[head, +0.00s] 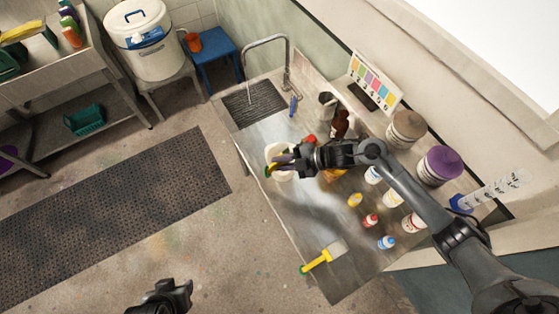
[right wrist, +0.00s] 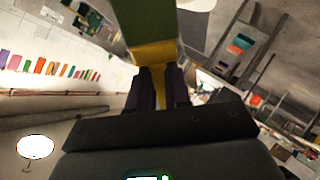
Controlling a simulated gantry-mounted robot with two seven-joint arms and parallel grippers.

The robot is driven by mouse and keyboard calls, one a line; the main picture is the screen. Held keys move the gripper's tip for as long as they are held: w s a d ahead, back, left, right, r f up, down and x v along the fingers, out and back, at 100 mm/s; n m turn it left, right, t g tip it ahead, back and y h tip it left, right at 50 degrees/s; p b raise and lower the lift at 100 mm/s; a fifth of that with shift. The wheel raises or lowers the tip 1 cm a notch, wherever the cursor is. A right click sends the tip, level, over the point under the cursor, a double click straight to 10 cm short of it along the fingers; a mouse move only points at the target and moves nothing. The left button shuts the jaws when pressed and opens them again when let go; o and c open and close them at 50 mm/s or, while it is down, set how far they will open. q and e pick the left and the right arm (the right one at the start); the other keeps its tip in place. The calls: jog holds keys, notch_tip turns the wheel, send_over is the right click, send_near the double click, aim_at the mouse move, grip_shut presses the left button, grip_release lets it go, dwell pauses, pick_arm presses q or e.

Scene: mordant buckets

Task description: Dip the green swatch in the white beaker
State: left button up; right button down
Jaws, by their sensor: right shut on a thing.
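My right gripper (head: 284,161) is shut on a yellow piece with the green swatch (right wrist: 145,18) at its far end. In the right wrist view the yellow part (right wrist: 153,56) sits between the dark fingers (right wrist: 161,88). In the head view a bit of green and yellow (head: 269,169) shows at the fingertips, over the white beaker (head: 272,150). The gripper hides much of the beaker, so I cannot tell whether the swatch is inside or above it. My left gripper (head: 178,293) is near the bottom edge, away from the bench; its jaws are unclear.
The metal bench (head: 300,215) carries a yellow-handled brush (head: 322,257), several small bottles (head: 370,220) and a brown bottle (head: 340,122). A purple-lidded tub (head: 440,164) and a grey-brown tub (head: 406,129) stand behind. The sink (head: 254,103) is beyond the beaker. The bench front is mostly clear.

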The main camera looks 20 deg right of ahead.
jog(key=shift+r, duration=0.15)
jog(key=shift+r+p, duration=0.6)
notch_tip(320, 180, up, 4)
jog(key=p, duration=0.3)
jog(key=shift+f, duration=0.2)
jog(key=shift+f, duration=0.1)
jog(key=shift+d, duration=0.1)
